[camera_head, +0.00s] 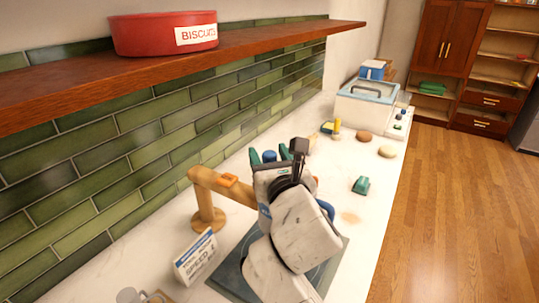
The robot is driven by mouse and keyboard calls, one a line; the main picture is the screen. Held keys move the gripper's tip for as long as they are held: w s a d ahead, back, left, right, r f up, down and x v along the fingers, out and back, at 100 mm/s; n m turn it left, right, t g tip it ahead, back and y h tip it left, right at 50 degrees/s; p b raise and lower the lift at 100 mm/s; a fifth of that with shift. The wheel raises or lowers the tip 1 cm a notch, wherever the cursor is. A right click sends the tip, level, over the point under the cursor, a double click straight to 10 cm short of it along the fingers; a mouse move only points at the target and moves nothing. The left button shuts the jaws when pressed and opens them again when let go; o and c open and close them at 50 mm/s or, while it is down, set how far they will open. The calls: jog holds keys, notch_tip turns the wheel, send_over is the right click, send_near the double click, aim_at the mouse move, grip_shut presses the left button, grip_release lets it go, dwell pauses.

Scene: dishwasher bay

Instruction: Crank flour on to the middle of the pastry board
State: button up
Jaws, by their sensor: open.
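My gripper (270,154) points away from me over the counter, its green fingertips apart. A small blue piece (269,156) shows between the fingertips; I cannot tell whether they touch it. A wooden stand (206,195) with a post, a round foot and an arm with an orange piece on top reaches right, behind my arm. A dark grey board (228,275), apparently the pastry board, lies under my arm. Its middle is hidden, and a curved line shows near its right side. A blue rounded edge (327,209) shows beside my arm. No crank or flour sifter is clearly visible.
A card reading "SPEED 4" (195,257) stands left of the board. A green object (361,186), round brown (364,136) and tan (387,151) items and a lidded white appliance (366,103) are farther along the counter. A shelf (265,38) holding a red biscuit tin (160,34) overhangs the left.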

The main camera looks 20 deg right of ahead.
jog(key=shift+c, duration=0.5)
jog(key=c, duration=0.8)
